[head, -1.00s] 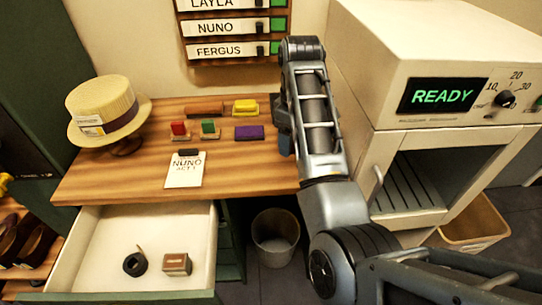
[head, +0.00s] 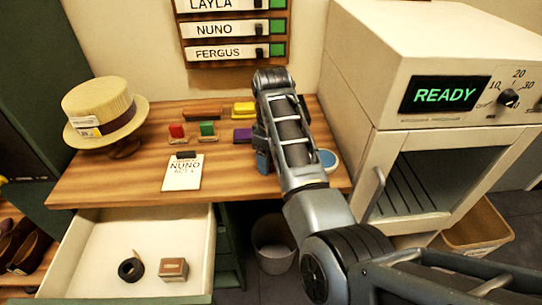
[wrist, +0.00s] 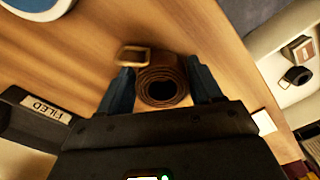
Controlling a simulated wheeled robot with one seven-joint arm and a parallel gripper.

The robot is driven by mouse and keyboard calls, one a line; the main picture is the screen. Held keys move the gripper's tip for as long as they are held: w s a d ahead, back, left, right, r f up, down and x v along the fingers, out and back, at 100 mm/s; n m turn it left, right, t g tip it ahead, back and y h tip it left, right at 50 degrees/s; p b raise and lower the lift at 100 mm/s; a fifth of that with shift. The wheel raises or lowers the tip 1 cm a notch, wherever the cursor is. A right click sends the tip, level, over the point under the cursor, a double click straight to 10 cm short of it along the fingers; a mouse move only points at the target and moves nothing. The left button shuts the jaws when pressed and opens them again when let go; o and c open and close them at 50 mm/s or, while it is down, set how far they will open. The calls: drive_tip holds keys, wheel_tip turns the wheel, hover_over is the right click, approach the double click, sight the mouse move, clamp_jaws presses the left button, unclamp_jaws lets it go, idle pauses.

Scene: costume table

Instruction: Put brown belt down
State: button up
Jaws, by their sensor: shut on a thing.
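The brown belt (wrist: 165,83) is a rolled coil with a metal buckle at its left, seen in the wrist view. My gripper (wrist: 162,88) has a blue finger on each side of the coil and is shut on it. The wooden table (wrist: 75,62) lies beneath, and I cannot tell whether the belt touches it. In the head view my gripper (head: 262,162) points down over the right part of the table (head: 110,170). The belt is hidden there behind my arm.
A straw hat (head: 103,108), colored blocks (head: 207,130), a NUNO card (head: 183,172) and a blue-rimmed dish (head: 328,160) are on the table. The open drawer (head: 80,240) holds a dark roll (head: 131,268) and a small box (head: 173,268). A cabinet marked READY (head: 445,95) stands right.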

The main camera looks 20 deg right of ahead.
drive_tip(key=o, duration=1.2)
drive_tip(key=shift+f, duration=0.15)
drive_tip(key=shift+c, duration=0.2)
wheel_tip(320, 180, up, 12)
drive_tip(key=p, duration=0.2)
drive_tip(key=shift+r+p, duration=0.2)
drive_tip(key=shift+p, duration=0.2)
